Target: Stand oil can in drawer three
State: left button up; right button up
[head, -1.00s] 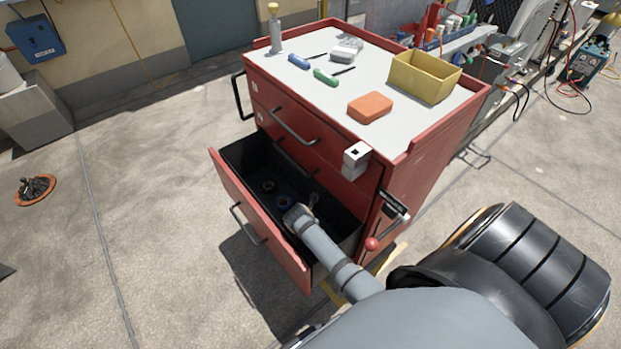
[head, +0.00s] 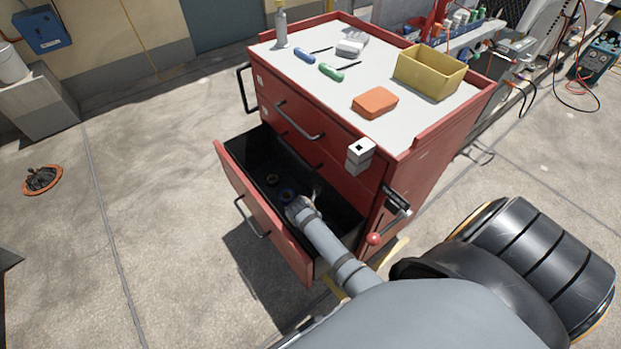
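A red cabinet has its lowest visible drawer (head: 236,200) pulled open; its inside is black. My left gripper is out of view.
The cabinet top holds a yellow bin (head: 430,72), an orange block (head: 375,102), a blue-handled tool (head: 305,56) and a green-handled tool (head: 332,72). A red-knobbed lever (head: 374,239) sticks out at the cabinet's front right corner. Floor to the left is mostly clear.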

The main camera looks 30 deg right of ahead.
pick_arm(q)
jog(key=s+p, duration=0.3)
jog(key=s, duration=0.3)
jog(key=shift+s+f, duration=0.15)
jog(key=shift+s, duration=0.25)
pick_arm(e)
jog(key=v, duration=1)
jog(key=shift+r, duration=0.15)
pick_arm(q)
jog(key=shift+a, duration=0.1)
